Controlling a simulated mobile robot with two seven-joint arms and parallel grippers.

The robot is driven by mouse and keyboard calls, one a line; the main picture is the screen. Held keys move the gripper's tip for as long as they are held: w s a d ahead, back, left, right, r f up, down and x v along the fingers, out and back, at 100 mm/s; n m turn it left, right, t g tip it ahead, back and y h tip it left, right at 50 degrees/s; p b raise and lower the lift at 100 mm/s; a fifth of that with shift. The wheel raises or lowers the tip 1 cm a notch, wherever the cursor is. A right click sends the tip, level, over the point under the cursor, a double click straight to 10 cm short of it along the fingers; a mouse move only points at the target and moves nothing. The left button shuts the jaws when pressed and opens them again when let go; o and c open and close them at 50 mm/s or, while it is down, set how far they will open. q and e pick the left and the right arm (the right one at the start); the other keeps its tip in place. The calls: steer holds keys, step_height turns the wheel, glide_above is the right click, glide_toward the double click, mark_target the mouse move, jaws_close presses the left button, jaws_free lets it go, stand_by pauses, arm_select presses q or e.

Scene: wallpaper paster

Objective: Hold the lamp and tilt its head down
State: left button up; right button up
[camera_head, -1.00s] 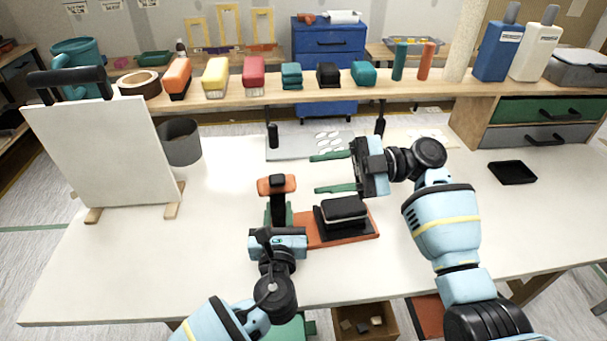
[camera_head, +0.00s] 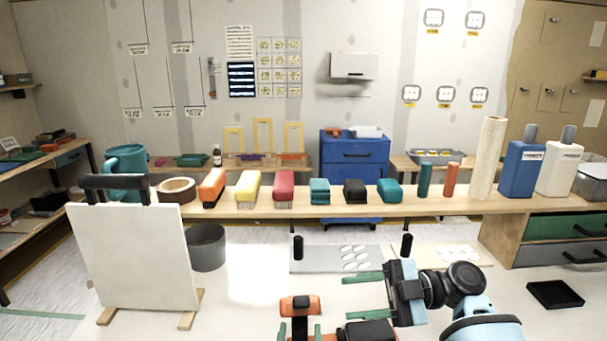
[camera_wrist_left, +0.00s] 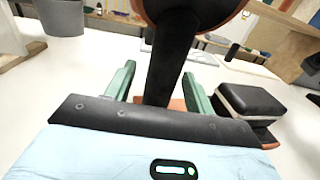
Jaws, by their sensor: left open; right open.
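The lamp stands on the table with an orange and black head (camera_head: 300,304) on a black upright stem (camera_head: 299,327). In the left wrist view the stem (camera_wrist_left: 170,62) rises between the two green fingers of my left gripper (camera_wrist_left: 158,88). Those fingers are open, one on each side of the stem, with gaps visible. The lamp's orange base (camera_wrist_left: 178,104) carries a black padded block (camera_wrist_left: 252,100), right of the stem. My right gripper (camera_head: 364,296) is open and empty, its green fingers pointing left, to the right of the lamp head. The lamp's lower part is cut off in the head view.
A white panel (camera_head: 135,258) on wooden feet stands at the left, beside a grey bin (camera_head: 207,248). Behind, a wooden shelf (camera_head: 330,208) holds several brushes, blocks and bottles. A grey sheet (camera_head: 335,260) lies behind the lamp. A black tray (camera_head: 555,294) lies at the right.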

arm_select(q)
steer(key=s, duration=0.8)
steer(key=s+a, duration=0.1)
steer(key=s, duration=0.3)
